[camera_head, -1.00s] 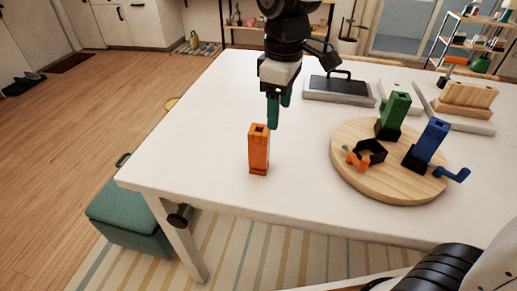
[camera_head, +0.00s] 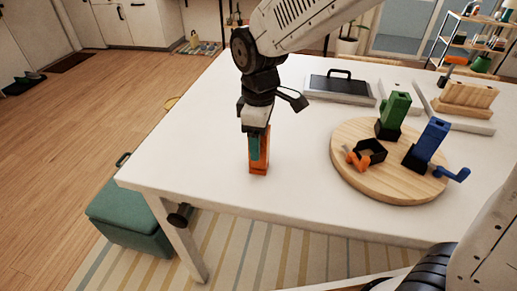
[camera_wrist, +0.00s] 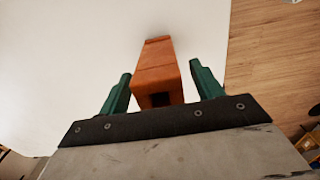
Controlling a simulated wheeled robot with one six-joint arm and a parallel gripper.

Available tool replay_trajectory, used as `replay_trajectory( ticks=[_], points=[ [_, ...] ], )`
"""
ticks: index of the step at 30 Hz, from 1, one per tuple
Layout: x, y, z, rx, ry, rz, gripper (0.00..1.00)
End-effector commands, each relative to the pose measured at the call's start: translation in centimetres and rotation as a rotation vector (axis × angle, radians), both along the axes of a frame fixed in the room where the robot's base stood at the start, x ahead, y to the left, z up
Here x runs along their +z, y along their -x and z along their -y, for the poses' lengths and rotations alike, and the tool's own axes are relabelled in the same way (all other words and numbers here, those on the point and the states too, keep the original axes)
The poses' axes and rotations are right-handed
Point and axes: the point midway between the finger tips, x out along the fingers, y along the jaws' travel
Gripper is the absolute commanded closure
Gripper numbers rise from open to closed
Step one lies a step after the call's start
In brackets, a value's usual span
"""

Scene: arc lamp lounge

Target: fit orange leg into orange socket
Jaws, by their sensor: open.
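The orange leg (camera_head: 259,166) stands upright on the white table near its left front corner. My gripper (camera_head: 257,150) is over the leg, pointing down, and hides much of it. In the wrist view the leg (camera_wrist: 158,70) lies between the two green fingers of my open gripper (camera_wrist: 160,88), with a gap on each side. The orange socket (camera_head: 357,161) shows as an orange piece beside an empty black holder (camera_head: 371,152) on the round wooden board (camera_head: 400,193).
A green leg (camera_head: 396,105) and a blue leg (camera_head: 432,139) stand in black holders on the board. A dark tray (camera_head: 340,88) and a wooden block (camera_head: 468,94) lie farther back. The table (camera_head: 210,110) is clear between leg and board.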

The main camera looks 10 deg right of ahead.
Motion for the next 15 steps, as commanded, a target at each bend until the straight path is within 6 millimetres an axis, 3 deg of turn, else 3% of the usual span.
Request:
replay_trajectory(
  ticks=[3, 9, 15],
  points=[
    [0.03, -0.01, 0.01, 0.000, 0.000, 0.000, 0.37],
    [0.05, -0.01, 0.03, -0.001, 0.000, 0.000, 0.90],
    [0.08, -0.03, 0.02, -0.001, -0.001, 0.001, 0.90]
  ],
)
